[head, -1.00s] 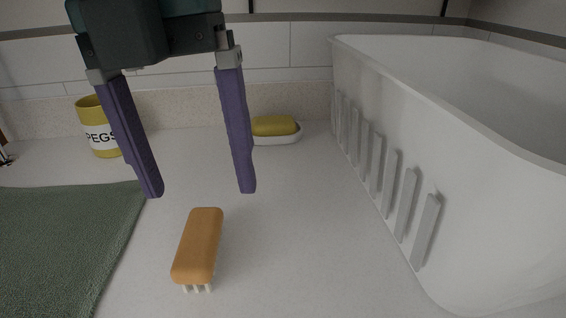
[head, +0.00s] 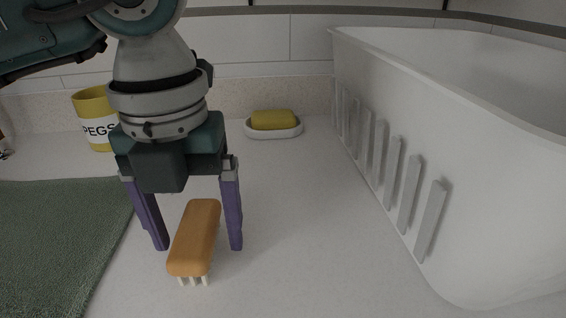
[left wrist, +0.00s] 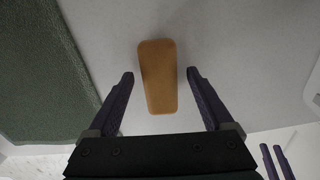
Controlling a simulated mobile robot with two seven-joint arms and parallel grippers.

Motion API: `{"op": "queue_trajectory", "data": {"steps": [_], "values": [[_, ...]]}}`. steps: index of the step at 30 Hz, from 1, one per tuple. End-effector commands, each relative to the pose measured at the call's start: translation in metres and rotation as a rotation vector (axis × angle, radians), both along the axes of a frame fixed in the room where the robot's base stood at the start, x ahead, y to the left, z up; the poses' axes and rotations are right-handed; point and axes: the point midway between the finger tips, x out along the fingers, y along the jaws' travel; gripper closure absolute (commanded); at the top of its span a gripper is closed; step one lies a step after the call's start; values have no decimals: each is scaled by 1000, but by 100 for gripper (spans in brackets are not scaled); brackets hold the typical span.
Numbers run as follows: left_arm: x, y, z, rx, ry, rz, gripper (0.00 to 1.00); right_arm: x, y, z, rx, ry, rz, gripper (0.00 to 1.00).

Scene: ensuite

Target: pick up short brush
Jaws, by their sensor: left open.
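The short brush (head: 196,236) has an orange-brown back and pale bristles below. It lies bristles down on the light counter, its long side running away from me. My left gripper (head: 198,247) is open, pointing down, with one purple finger on each side of the brush. In the left wrist view the brush (left wrist: 158,76) lies between and beyond the fingertips (left wrist: 160,75), with a gap on both sides. No contact shows. My right gripper is not in the head view.
A large white slotted basket (head: 470,170) stands on the right. A green mat (head: 60,240) lies on the left. A yellow PEGS cup (head: 95,118) and a yellow soap on a white dish (head: 273,132) stand at the back. The counter between brush and basket is clear.

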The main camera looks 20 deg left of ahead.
Motion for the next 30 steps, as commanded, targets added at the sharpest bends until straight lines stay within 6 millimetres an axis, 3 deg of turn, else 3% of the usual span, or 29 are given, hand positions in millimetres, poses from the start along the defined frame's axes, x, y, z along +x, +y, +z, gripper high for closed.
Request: {"op": "queue_trajectory", "data": {"steps": [3, 25, 30], "values": [[0, 0, 0, 0, 0, 0, 16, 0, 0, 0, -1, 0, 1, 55], [0, 0, 1, 0, 1, 0, 98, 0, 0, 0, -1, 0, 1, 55], [0, 0, 1, -1, 0, 0, 100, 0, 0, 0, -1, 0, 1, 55]]}}
